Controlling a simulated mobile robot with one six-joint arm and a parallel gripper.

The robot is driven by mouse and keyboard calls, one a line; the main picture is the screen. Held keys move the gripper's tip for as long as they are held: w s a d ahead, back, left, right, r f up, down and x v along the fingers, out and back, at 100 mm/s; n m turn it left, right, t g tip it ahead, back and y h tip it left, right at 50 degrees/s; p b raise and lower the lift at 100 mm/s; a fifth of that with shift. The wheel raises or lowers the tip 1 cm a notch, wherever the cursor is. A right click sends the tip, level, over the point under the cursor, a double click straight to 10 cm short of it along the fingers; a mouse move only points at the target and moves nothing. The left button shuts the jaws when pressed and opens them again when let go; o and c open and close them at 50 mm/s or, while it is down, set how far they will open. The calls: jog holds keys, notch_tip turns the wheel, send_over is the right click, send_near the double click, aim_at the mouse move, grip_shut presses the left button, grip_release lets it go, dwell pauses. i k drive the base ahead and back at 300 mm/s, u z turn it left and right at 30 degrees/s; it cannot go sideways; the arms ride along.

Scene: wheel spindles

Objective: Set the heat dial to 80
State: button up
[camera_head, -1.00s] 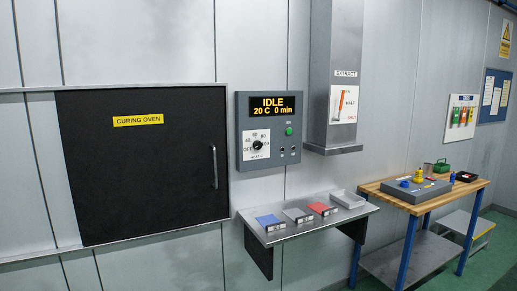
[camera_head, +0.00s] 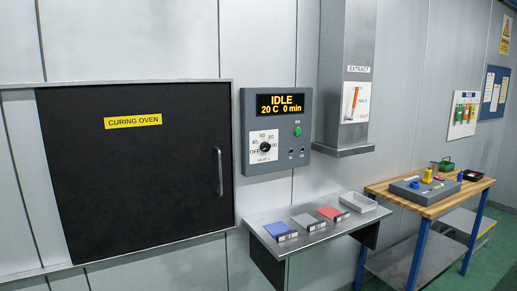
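The heat dial (camera_head: 265,147) is a black round knob on a white scale plate, low on the left of the grey control panel (camera_head: 275,172). The scale reads OFF, 40, 60, 80 and 100 around the knob; the smaller marks are blurred. The knob's pointer seems to face left toward OFF, but it is too small to be sure. The display (camera_head: 280,104) above reads IDLE, 20 C, 0 min. My gripper is not in view.
The shut black curing oven door (camera_head: 140,185) with its handle (camera_head: 219,172) is left of the panel. A metal shelf (camera_head: 300,244) with several flat boxes juts out below. An extract duct (camera_head: 345,150) stands to the right, then a wooden workbench (camera_head: 440,203).

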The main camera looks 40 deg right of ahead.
aim_at(265, 146)
jog(key=z, duration=0.1)
jog(key=i, duration=0.85)
jog(key=z, duration=0.3)
